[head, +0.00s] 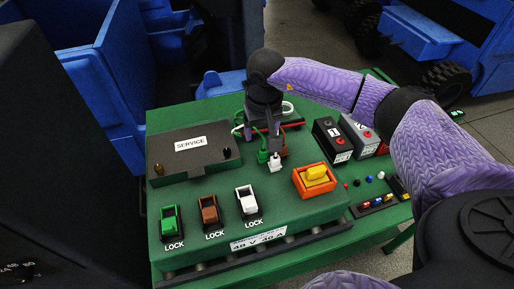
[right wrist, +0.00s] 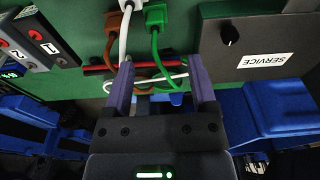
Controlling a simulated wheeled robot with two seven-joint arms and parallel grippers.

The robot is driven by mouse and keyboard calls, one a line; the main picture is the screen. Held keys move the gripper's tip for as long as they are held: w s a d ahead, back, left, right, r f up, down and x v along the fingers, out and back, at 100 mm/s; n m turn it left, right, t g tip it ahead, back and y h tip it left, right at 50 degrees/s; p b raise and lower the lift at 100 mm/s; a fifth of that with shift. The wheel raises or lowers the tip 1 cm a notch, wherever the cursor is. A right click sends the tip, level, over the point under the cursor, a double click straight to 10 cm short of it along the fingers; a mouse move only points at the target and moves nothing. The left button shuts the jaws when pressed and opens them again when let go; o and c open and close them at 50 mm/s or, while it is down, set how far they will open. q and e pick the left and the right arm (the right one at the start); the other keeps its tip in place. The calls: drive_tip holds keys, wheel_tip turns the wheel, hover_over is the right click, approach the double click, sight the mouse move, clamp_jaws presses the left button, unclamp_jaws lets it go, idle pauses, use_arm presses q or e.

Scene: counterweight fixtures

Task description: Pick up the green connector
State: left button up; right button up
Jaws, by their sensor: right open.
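The green connector (head: 263,156) is plugged end down on the green bench, beside the white connector (head: 275,163) and the brown connector (head: 284,152). In the right wrist view the green connector (right wrist: 156,17) is at the top, with its green cable (right wrist: 158,60) running down between my fingers. My right gripper (right wrist: 162,66) is open, its two purple fingers apart and short of the connector body. In the head view my right gripper (head: 263,128) is just behind the connectors and partly hides the cables. My left gripper is out of view.
Green, brown and white LOCK sockets (head: 209,212) line the bench front. A grey SERVICE cover (head: 190,152) is left, an orange-framed yellow switch (head: 316,174) right. Two numbered batteries (head: 333,139) stand back right. The white cable (right wrist: 125,40) and brown cable crowd the gripper.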

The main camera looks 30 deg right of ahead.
sight(263, 150)
drive_tip(key=f, duration=0.7)
drive_tip(key=shift+s+d, duration=0.15)
drive_tip(key=shift+d, duration=0.15)
drive_tip(key=shift+r, duration=0.1)
drive_tip(key=c, duration=0.9)
